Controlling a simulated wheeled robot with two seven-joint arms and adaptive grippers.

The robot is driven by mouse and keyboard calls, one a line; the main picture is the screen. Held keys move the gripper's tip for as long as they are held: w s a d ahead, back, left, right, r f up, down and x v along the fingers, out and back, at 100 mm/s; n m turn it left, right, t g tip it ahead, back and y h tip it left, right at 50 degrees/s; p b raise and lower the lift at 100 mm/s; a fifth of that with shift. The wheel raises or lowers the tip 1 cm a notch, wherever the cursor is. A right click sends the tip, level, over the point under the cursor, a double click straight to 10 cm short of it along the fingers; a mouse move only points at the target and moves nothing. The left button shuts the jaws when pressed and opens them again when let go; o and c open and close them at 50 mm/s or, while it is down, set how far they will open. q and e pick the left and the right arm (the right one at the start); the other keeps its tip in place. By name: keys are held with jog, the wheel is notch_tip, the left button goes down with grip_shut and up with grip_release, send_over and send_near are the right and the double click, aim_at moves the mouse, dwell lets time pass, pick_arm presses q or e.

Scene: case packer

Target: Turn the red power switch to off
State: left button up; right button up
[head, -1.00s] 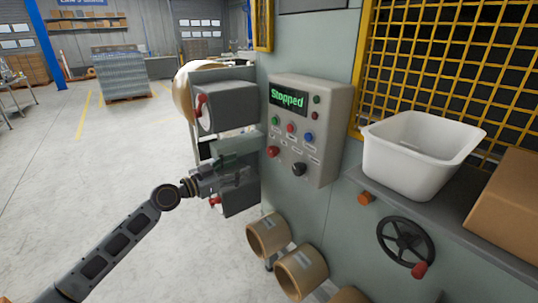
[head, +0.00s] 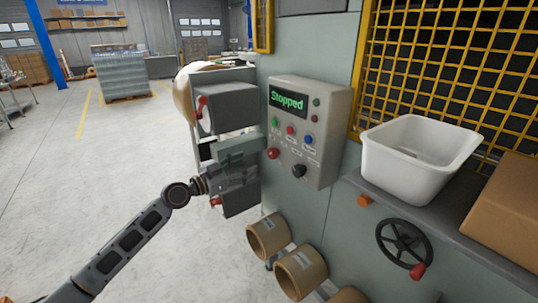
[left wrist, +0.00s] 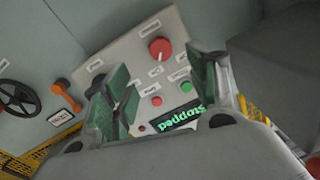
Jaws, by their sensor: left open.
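The red switch (head: 273,153) is a round red knob at the lower left of the grey control panel (head: 325,150). It also shows in the left wrist view (left wrist: 160,48), where the panel appears upside down. I cannot read its label or setting. My left gripper (head: 246,160) is open and empty just left of the panel, near the red switch and apart from it. In the left wrist view its green-padded fingers (left wrist: 165,85) are spread, with the red switch beyond the gap between them. The panel's display (head: 288,101) reads "Stopped". My right gripper is not in view.
A black knob (head: 299,171) and small green, red and blue buttons share the panel. Grey boxes with red handles (head: 228,106) stand behind my left gripper. Right are a white bin (head: 415,160), a handwheel (head: 404,243) and a carton (head: 510,210). Open floor lies left.

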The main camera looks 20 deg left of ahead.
aim_at(270, 155)
pick_arm(q)
jog(key=shift+p+x, duration=1.45)
jog(key=shift+x, duration=2.75)
jog(key=shift+p+x, duration=0.35)
jog(key=shift+x, duration=1.05)
jog(key=shift+r, duration=0.1)
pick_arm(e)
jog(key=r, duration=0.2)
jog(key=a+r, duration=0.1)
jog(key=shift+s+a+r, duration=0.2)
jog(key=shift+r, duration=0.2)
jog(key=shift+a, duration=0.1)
